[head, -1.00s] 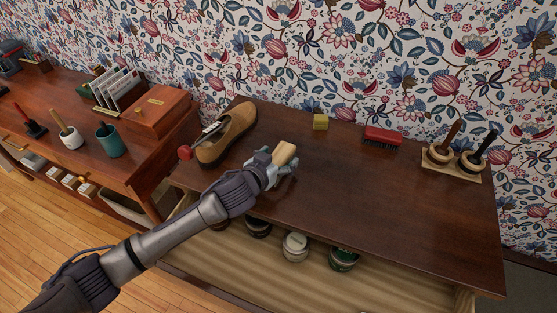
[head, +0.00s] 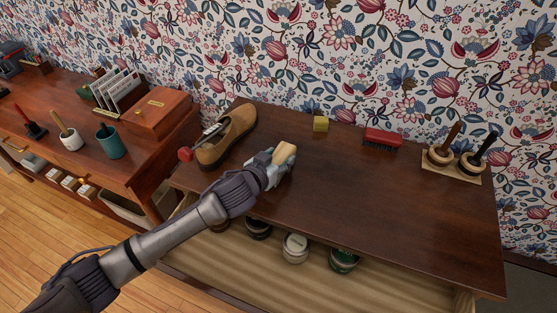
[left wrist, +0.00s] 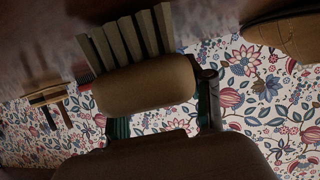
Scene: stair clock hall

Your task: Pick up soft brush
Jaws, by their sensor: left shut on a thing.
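The soft brush, a pale wooden block (head: 286,152), is at the left part of the dark table, right of the tan shoe. My left gripper (head: 276,168) is shut on it, and the fingers hide its lower part. In the left wrist view the brush's rounded tan body (left wrist: 145,84) sits between the fingers, with thick grey-brown tufts (left wrist: 130,36) along one side. I cannot tell whether it still touches the tabletop. My right gripper is not in view.
The tan shoe (head: 238,127) stands close left of the gripper. A yellow block (head: 320,124), a red brush (head: 383,138) and a holder with two round-headed daubers (head: 454,174) line the back. The table's middle and right front (head: 400,215) are clear. Jars (head: 295,247) stand below.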

